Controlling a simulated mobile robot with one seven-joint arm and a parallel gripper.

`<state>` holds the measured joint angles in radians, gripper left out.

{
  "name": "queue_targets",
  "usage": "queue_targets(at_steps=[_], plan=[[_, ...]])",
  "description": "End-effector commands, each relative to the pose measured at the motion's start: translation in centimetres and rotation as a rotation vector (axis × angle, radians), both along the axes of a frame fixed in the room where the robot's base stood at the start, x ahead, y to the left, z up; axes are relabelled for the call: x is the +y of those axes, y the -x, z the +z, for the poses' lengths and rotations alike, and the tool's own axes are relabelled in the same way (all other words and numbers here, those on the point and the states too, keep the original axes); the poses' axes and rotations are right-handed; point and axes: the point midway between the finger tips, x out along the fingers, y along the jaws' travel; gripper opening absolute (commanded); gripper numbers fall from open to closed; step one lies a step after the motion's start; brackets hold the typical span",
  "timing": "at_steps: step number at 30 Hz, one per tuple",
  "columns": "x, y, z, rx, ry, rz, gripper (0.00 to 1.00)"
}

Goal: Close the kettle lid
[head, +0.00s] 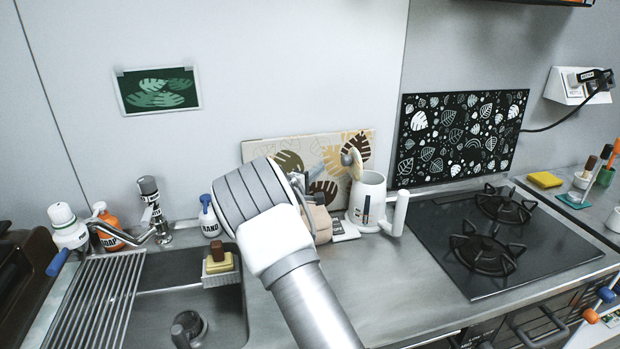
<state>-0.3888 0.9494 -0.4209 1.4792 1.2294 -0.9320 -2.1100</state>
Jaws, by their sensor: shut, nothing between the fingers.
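The white kettle (371,199) stands upright on the counter behind the stove's left edge, with its handle (398,213) to the right. Its lid (356,163) stands raised at the left of the rim, tilted up, with a grey round knob facing left, so the kettle is open. My gripper (303,190) is left of the kettle, mostly hidden behind my own wrist. The little of it that shows is shut and empty. The picture does not show clearly how far its tips are from the lid.
A leaf-patterned board (318,152) leans on the wall behind the kettle. A black stove (452,262) lies to the right. The sink (160,305) with a drying rack (97,300) and bottles is at left. The counter in front of the kettle is clear.

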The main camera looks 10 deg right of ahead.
Motion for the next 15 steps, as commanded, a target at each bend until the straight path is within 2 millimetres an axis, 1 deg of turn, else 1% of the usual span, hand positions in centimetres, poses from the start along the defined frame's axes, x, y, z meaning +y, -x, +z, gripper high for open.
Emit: queue_targets(at_steps=[1,3,6,9,15], plan=[[-0.8,-0.7,0.0,-0.001,0.001,-0.002,0.00],[-1.7,-1.6,0.0,-0.001,0.000,-0.001,0.00],[-3.4,-1.5,0.1,0.000,0.000,-0.003,0.00],[-4.5,-1.5,0.1,0.001,-0.001,-0.001,0.00],[-5.4,-1.5,0.1,0.000,-0.001,0.001,0.00]])
